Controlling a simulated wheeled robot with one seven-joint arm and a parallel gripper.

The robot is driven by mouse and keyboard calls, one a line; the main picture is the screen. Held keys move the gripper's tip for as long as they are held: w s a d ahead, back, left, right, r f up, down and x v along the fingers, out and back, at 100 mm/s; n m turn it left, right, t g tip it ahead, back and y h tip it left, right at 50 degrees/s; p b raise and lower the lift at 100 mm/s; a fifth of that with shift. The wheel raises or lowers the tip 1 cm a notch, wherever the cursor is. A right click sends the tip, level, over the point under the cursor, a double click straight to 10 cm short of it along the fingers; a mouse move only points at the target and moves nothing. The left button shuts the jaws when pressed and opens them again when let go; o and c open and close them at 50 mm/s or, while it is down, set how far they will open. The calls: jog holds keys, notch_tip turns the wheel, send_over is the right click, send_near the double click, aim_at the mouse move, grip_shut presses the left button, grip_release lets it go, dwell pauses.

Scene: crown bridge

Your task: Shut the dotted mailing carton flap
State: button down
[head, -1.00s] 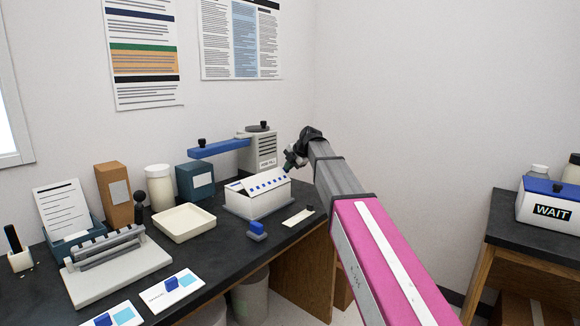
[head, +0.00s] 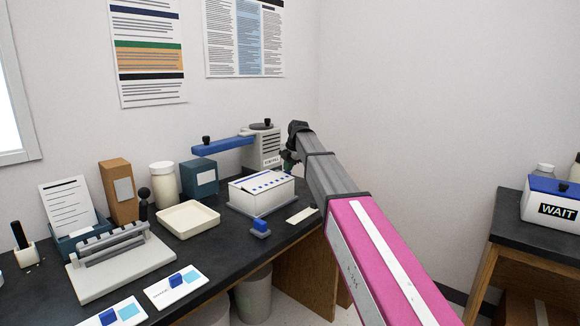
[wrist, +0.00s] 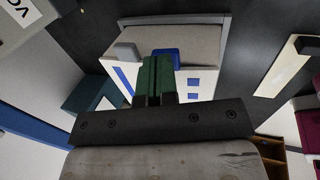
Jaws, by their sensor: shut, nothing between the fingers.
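The dotted mailing carton (head: 262,200) is a white box on a grey base near the right end of the dark bench. Its flap (head: 263,181), white with blue dots and a blue stripe, lies about level across the top. I cannot tell whether its edge is fully seated. My gripper (head: 287,165) is at the carton's far right corner, partly hidden by my arm. In the wrist view its green fingers (wrist: 154,75) are together and empty, over the flap (wrist: 195,82) and beside a blue patch (wrist: 172,54). Contact is unclear.
A small blue block (head: 261,227) and a pale strip (head: 302,215) lie in front of the carton. A teal box (head: 199,177) and a cream tray (head: 188,219) stand left. A blue-armed grey device (head: 264,147) is behind. A WAIT box (head: 553,207) sits on another table.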

jog(key=shift+w+a+f, duration=0.2)
jog(key=shift+f, duration=0.15)
jog(key=shift+s, duration=0.1)
